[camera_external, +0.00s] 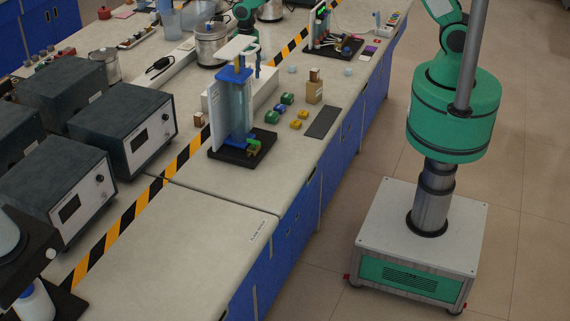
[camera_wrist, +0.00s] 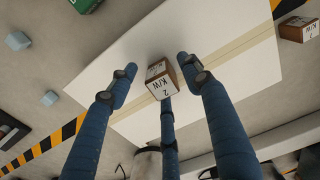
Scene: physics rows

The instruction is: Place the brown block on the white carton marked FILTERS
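In the wrist view a small brown block (camera_wrist: 162,79) with white "2 K/W" labels sits between the fingers of my gripper (camera_wrist: 157,75). The white carton (camera_wrist: 215,60), with a tan tape stripe, lies below it. A clear gap shows between the left finger and the block; the other two fingertips are close to it. Whether the block rests on the carton cannot be told. In the external view the carton (camera_external: 264,87) is partly hidden by a clear-plate stand, and my gripper (camera_external: 257,70) is pointing down above it. No FILTERS marking is legible.
Another brown labelled block (camera_wrist: 297,28) lies near the striped tape; it also shows in the external view (camera_external: 199,119). The blue-framed clear-plate stand (camera_external: 236,115) stands in front of the carton. A cardboard box (camera_external: 314,92) bears a small block. The front bench (camera_external: 180,235) is clear.

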